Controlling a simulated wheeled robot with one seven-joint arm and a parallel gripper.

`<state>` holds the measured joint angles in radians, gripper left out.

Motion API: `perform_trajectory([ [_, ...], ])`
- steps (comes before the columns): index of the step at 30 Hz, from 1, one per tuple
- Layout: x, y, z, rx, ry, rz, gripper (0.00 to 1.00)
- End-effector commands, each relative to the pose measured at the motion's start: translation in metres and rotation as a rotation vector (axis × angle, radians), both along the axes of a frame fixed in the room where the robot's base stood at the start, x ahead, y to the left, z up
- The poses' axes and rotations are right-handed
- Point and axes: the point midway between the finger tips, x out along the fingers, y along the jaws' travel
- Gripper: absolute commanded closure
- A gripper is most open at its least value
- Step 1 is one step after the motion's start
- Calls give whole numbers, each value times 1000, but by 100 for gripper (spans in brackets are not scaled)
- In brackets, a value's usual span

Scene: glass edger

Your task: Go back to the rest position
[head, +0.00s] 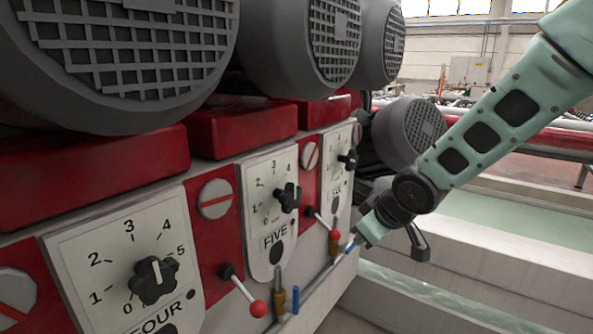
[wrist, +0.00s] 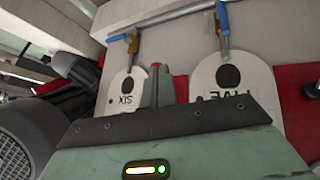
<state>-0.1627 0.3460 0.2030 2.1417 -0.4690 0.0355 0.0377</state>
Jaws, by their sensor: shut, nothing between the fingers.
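My gripper (head: 362,236) reaches in from the upper right of the head view, close in front of the SIX panel (head: 336,160). In the wrist view my gripper (wrist: 158,82) shows as grey fingers shut together, with nothing held. A red lever ball (wrist: 155,65) appears just beyond the fingertips. I cannot tell whether they touch it. The FIVE panel (head: 272,200), with its black knob (head: 288,197), is left of my gripper in the head view.
The FOUR panel (head: 125,265) is nearest, with a red-balled lever (head: 258,309) beside it. Blue-handled valves (head: 295,300) stick out along the lower edge. Large grey motors (head: 300,45) overhang the panels. A pale trough (head: 480,225) lies to the right.

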Motion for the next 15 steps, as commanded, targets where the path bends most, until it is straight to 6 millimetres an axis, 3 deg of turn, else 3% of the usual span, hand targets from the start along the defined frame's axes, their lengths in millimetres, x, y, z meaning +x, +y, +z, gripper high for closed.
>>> perform_trajectory([
  [1,-37,10,5,-14,59,-9,100],
  [3,-87,17,7,-36,155,-26,100],
  [9,-222,17,6,-114,403,-56,100],
  [12,-271,10,5,-147,494,-64,100],
  [15,-302,4,5,-170,553,-68,100],
])
